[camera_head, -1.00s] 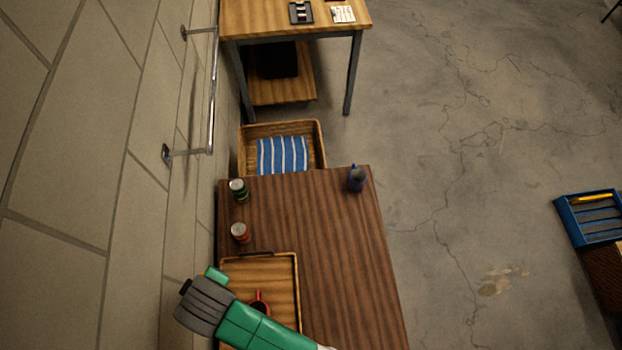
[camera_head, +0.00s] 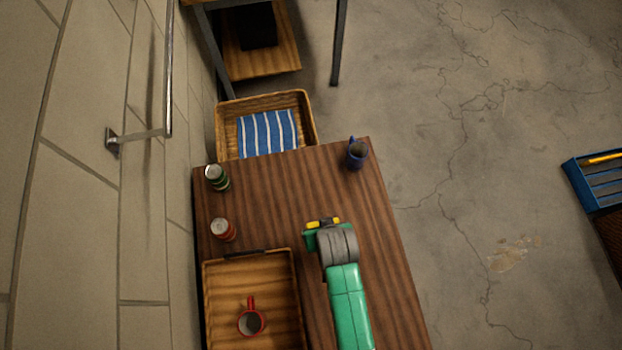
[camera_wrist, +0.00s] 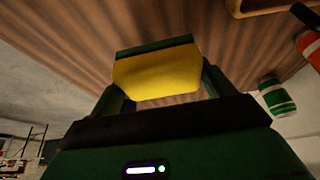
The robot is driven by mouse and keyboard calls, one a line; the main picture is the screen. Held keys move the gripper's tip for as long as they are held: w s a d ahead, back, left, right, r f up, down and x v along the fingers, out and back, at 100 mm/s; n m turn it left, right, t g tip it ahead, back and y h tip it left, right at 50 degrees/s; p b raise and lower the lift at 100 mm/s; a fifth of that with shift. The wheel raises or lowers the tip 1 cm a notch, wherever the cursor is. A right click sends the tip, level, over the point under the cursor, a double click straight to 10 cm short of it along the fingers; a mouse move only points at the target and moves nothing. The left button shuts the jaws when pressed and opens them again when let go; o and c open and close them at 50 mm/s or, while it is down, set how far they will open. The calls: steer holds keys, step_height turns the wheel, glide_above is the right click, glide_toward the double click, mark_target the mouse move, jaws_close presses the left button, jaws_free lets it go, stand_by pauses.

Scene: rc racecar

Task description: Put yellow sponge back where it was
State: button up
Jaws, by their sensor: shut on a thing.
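The yellow sponge (camera_wrist: 157,76) with a dark green layer is between the two fingers of my gripper (camera_wrist: 158,85) in the wrist view. My gripper is shut on it. In the head view, a bit of the sponge's yellow (camera_head: 335,220) shows at the end of my gripper (camera_head: 323,224), over the middle of the dark wooden table (camera_head: 280,190). How high the sponge is above the table I cannot tell.
A wooden tray (camera_head: 298,290) with a red mug (camera_head: 250,322) lies left of my arm. A green can (camera_head: 217,177), a red can (camera_head: 222,230) and a blue mug (camera_head: 357,153) stand on the table. A basket (camera_head: 226,125) with a striped blue cloth (camera_head: 267,133) sits beyond. Bare tabletop lies between the cans and blue mug.

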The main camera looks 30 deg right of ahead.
steer(key=b, duration=0.2)
glide_toward(298, 186)
steer(key=shift+w+d+f, duration=0.45)
steer(key=shift+w+f, duration=0.3)
steer(key=shift+w, duration=0.05)
steer(key=shift+s+a+b+x, duration=0.1)
steer(key=shift+b+x, duration=0.15)
steer(key=shift+x, duration=0.65)
steer(key=shift+s+a+b+x, duration=0.1)
steer(key=shift+s+b+x, duration=0.1)
steer(key=shift+x, duration=0.65)
steer(key=shift+f, duration=0.25)
steer(key=shift+f, duration=0.15)
steer(key=o, duration=1)
steer(key=shift+c, duration=0.2)
steer(key=p+v, duration=0.3)
steer(key=v, duration=0.9)
steer(key=shift+r, duration=0.3)
steer(key=shift+w, duration=0.1)
